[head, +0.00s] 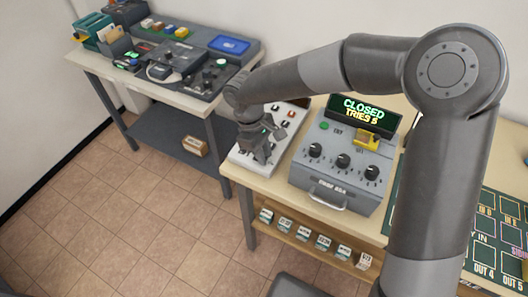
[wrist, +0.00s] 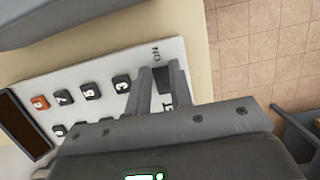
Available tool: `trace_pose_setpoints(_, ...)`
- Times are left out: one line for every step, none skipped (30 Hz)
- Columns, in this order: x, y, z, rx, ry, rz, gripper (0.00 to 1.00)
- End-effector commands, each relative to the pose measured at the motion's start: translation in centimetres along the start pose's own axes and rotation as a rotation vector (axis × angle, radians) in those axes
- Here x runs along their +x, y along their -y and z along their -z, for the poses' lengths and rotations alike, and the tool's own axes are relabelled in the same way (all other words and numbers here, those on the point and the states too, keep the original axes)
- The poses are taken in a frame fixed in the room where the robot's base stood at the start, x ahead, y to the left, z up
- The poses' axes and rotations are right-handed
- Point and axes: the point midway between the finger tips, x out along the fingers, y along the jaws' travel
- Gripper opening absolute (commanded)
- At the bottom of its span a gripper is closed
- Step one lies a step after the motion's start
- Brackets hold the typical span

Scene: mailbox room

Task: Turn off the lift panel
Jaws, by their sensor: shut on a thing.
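The lift panel, a white panel with dark and orange buttons, lies on the right table in the head view (head: 287,124). It also fills the left of the wrist view (wrist: 115,65), with a dark display (wrist: 22,125) and the word "ON" printed near its edge. My gripper (head: 262,155) is down at the panel's near part. In the wrist view its fingers (wrist: 163,78) are closed around a dark switch (wrist: 162,80) beside the "ON" label. The fingers hide most of the switch, so its setting cannot be told.
A grey box with dials (head: 340,160) and a "CLOSED TRIES 5" display (head: 362,112) stands right of the panel. Small labelled blocks (head: 304,236) sit on the shelf below. Another table with devices (head: 165,65) is at left, with open floor between.

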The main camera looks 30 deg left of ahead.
Motion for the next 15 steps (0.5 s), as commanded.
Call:
trace_pose_setpoints(0.03,-0.10,-0.07,0.002,0.001,-0.001,0.00)
trace_pose_setpoints(0.03,-0.10,-0.07,0.002,0.001,-0.001,0.00)
trace_pose_setpoints(0.02,-0.10,-0.07,0.002,0.001,-0.001,0.00)
trace_pose_setpoints(0.02,-0.10,-0.07,0.002,0.001,-0.001,0.00)
trace_pose_setpoints(0.02,-0.10,-0.07,0.002,0.001,-0.001,0.22)
trace_pose_setpoints(0.02,-0.10,-0.07,0.002,0.001,-0.001,0.25)
trace_pose_setpoints(0.01,-0.09,-0.06,0.002,0.001,-0.001,0.27)
trace_pose_setpoints(0.01,-0.08,-0.06,0.002,0.000,-0.001,0.30)
trace_pose_setpoints(0.00,-0.07,-0.05,0.001,0.000,-0.001,0.33)
trace_pose_setpoints(0.00,-0.06,-0.05,0.001,0.000,-0.001,0.35)
trace_pose_setpoints(0.00,-0.06,-0.04,0.001,0.000,-0.001,0.38)
trace_pose_setpoints(-0.01,-0.05,-0.04,0.001,0.000,-0.001,0.41)
trace_pose_setpoints(-0.01,-0.04,-0.03,0.001,0.000,-0.001,0.42)
trace_pose_setpoints(-0.01,-0.04,-0.03,0.001,0.000,-0.001,0.42)
trace_pose_setpoints(-0.01,-0.03,-0.03,0.001,0.000,-0.001,0.42)
